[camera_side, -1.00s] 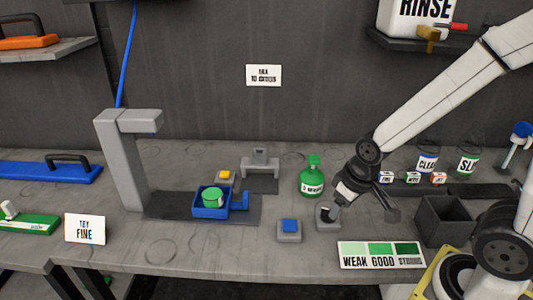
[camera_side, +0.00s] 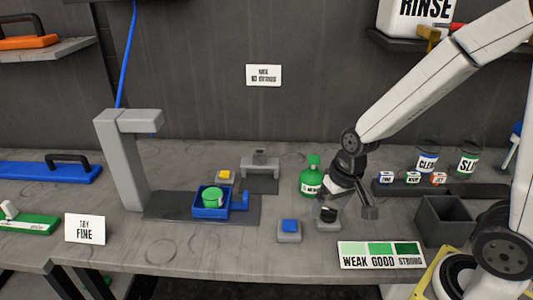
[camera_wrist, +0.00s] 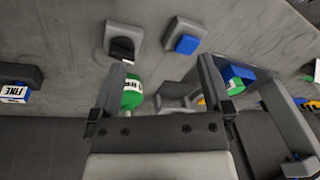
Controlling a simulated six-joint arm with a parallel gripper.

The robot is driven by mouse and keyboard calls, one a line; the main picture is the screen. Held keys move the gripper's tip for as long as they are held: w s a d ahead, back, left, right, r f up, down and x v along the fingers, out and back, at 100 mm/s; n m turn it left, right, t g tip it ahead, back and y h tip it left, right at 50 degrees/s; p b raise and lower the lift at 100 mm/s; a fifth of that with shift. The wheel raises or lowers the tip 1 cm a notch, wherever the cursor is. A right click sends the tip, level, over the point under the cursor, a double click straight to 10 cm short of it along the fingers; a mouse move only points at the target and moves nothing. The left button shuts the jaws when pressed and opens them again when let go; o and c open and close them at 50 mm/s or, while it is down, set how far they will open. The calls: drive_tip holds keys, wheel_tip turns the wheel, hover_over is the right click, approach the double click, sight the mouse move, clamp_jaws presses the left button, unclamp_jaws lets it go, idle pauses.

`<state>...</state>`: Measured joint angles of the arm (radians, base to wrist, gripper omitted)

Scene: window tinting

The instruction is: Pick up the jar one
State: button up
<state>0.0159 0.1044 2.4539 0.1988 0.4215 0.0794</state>
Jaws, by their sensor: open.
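No jar in view bears a legible "one". A green jar (camera_side: 212,196) sits inside a blue tray (camera_side: 197,211) on a dark mat; it also shows in the wrist view (camera_wrist: 237,86), partly hidden by a finger. A green bottle with a white label (camera_side: 312,180) stands to the right of the tray. Part of the bottle shows in the wrist view (camera_wrist: 131,99) beside the left finger.
A blue button block (camera_side: 290,231) stands in front of the bottle. A tall grey post (camera_side: 122,165) rises left of the tray. Small labelled blocks (camera_side: 411,178) and an open dark bin (camera_side: 445,217) stand right. A colour chart (camera_side: 381,255) lies at the front edge.

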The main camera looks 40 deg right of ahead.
drive_tip(key=w+a+f+m+y, duration=0.1)
drive_tip(key=w+a+m+y, duration=0.2)
drive_tip(key=w+m, duration=0.3)
drive_tip(key=w+a+f+m+y, duration=0.2)
drive_tip(key=w+m+y, duration=0.1)
drive_tip(key=w+m, duration=0.35)
drive_tip(key=m+t+y, duration=0.4)
drive_tip(key=m+t, duration=0.1)
drive_tip(key=m, duration=0.4)
approach(214, 186)
drive_tip(key=shift+w+a+f, duration=0.25)
drive_tip(key=shift+w+f, duration=0.2)
drive_tip(key=shift+f, duration=0.15)
drive_tip(key=shift+w+a+f, duration=0.3)
drive_tip(key=shift+w+f, duration=0.15)
drive_tip(key=shift+f, duration=0.15)
drive_tip(key=shift+w+a+f, duration=0.25)
drive_tip(key=shift+w+a, duration=0.2)
drive_tip(key=shift+w, duration=0.05)
drive_tip(key=shift+w+a+f, duration=0.25)
drive_tip(key=shift+w+a, duration=0.2)
drive_tip(key=shift+w, duration=0.1)
drive_tip(key=shift+a, duration=0.1)
drive_tip(key=shift+x, duration=2.5)
drive_tip(key=shift+f, duration=0.15)
drive_tip(key=c, duration=1)
